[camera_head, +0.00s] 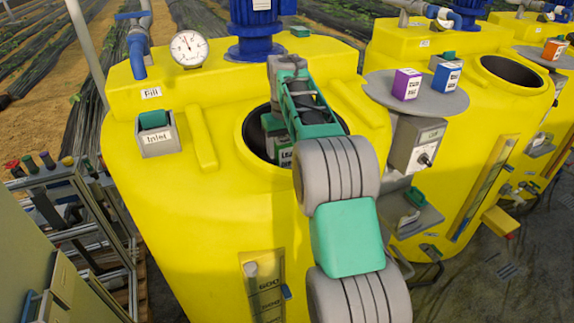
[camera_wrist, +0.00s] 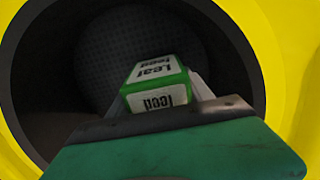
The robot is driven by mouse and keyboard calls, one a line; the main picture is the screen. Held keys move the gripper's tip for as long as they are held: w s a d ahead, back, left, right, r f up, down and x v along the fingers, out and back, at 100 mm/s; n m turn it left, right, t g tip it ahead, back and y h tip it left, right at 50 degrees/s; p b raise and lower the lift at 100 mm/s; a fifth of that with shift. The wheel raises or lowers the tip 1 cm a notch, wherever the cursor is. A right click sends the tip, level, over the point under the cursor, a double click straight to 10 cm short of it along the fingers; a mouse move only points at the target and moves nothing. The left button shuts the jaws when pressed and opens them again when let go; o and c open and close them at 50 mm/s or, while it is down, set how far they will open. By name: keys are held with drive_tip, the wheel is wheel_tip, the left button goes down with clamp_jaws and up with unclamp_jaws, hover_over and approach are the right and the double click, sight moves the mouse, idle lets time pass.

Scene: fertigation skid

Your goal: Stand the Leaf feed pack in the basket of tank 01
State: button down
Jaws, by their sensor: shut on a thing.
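The Leaf feed pack (camera_wrist: 157,86) is a small white and green box with dark lettering. In the wrist view my gripper (camera_wrist: 160,104) is shut on it. The pack is within the outline of the round opening of the front yellow tank (camera_head: 180,210). A dark round meshed surface, seemingly the basket (camera_wrist: 135,45), shows beyond the pack in the wrist view. I cannot tell whether the pack touches it. I cannot read a tank number.
A round grey shelf (camera_head: 440,100) to the right holds a purple box (camera_head: 407,84) and a blue box (camera_head: 446,77). A dial gauge (camera_head: 188,48), a blue motor (camera_head: 255,30) and an Inlet box (camera_head: 157,135) stand around the opening. More yellow tanks are at right.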

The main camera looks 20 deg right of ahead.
drive_tip(key=shift+f+p, duration=0.35)
drive_tip(key=shift+f, duration=1.9)
drive_tip(key=shift+f, duration=0.1)
drive_tip(key=shift+c, duration=2.1)
unclamp_jaws()
